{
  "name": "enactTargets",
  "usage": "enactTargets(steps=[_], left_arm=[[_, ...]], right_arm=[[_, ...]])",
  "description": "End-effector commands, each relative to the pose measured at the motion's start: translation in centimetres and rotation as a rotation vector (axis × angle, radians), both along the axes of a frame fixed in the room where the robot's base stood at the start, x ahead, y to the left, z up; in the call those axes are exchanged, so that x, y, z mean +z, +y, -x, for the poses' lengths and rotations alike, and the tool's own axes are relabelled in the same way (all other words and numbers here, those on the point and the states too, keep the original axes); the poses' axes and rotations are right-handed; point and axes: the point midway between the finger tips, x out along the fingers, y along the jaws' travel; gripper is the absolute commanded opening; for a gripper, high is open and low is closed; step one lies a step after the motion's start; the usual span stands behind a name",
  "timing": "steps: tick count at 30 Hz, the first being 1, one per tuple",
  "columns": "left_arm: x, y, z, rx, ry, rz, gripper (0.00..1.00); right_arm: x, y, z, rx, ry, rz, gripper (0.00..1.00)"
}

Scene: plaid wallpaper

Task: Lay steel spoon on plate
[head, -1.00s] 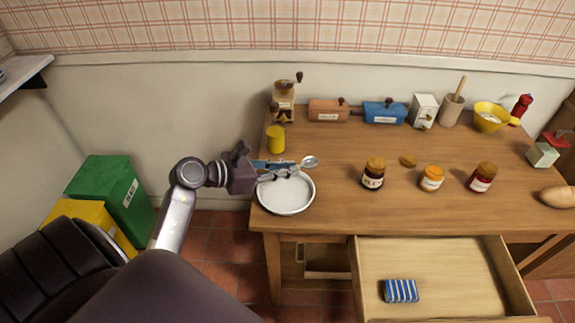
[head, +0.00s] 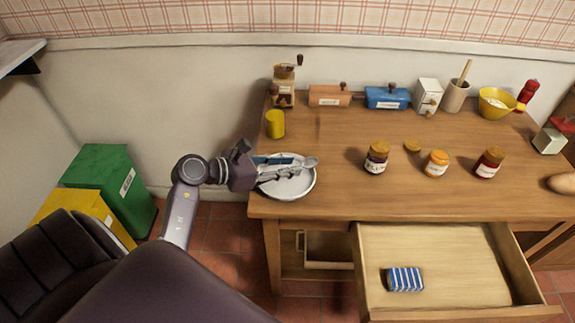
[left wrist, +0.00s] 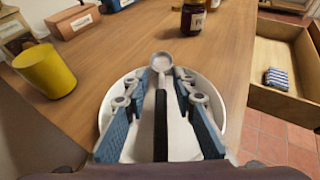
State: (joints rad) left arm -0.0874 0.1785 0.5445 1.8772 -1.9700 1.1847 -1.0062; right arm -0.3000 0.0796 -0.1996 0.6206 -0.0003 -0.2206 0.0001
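The steel spoon (head: 311,161) has a round silver bowl and a dark handle. It lies across the white plate (head: 288,195) at the table's left front corner, with its bowl by the rim. In the left wrist view the spoon (left wrist: 161,63) points straight away from me over the plate (left wrist: 185,155). My left gripper (head: 296,166) is low over the plate. Its blue-padded fingers (left wrist: 160,82) stand apart, one on each side of the spoon, with gaps to the handle. The spoon's near end is hidden by my gripper. My right gripper is not in view.
A yellow cup (head: 275,124) stands behind the plate. Several jars, including a dark one (head: 376,158), stand to the right. An open drawer (head: 450,265) holding a striped blue packet (head: 405,279) juts out in front. The tabletop between plate and jars is clear.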

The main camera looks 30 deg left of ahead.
Motion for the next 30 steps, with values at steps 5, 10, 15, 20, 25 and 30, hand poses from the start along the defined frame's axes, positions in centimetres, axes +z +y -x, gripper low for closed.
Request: enactTargets(steps=[5, 10, 15, 20, 25, 30], left_arm=[[0.0, 0.0, 0.0, 0.0, 0.0, 0.0, 0.3], [0.0, 0.1, 0.2, 0.0, 0.001, 0.0, 0.3], [0.7, 1.1, 2.0, 0.001, 0.003, -0.003, 0.3], [2.1, 2.6, 4.8, 0.001, 0.004, -0.006, 0.3], [3.4, 4.1, 7.5, 0.001, 0.005, -0.004, 0.3], [4.3, 5.0, 9.2, 0.001, 0.003, -0.001, 0.3]], right_arm=[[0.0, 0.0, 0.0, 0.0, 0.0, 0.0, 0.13], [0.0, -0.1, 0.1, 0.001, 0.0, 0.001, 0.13], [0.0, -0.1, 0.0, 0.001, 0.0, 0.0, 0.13], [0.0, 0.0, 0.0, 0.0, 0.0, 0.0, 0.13], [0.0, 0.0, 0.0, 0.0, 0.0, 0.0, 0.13], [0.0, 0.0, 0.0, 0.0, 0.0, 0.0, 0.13]])
